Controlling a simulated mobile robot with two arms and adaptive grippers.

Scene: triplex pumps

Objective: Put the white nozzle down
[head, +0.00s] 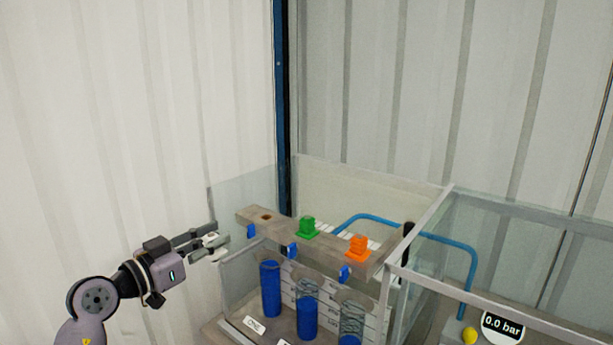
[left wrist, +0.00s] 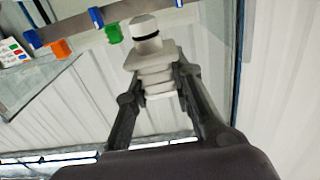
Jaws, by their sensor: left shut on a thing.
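The white nozzle (left wrist: 154,70) is held between the fingers of my left gripper (left wrist: 158,82) in the left wrist view. It has stepped square tiers and a round tip with a dark ring. In the head view, my left gripper (head: 212,240) is left of the clear-walled case, with the white nozzle (head: 212,242) partly hidden by the fingers. A beige bar (head: 330,242) carries a green nozzle (head: 307,228) and an orange nozzle (head: 358,247). An empty hole (head: 266,216) is at its left end. My right gripper is not in view.
Blue-filled clear cylinders (head: 270,288) stand below the bar. Clear panels with grey frames (head: 425,235) enclose the case. A blue hose (head: 455,240), a gauge reading 0.0 bar (head: 502,327) and a yellow knob (head: 469,335) are at right. Ribbed walls stand behind.

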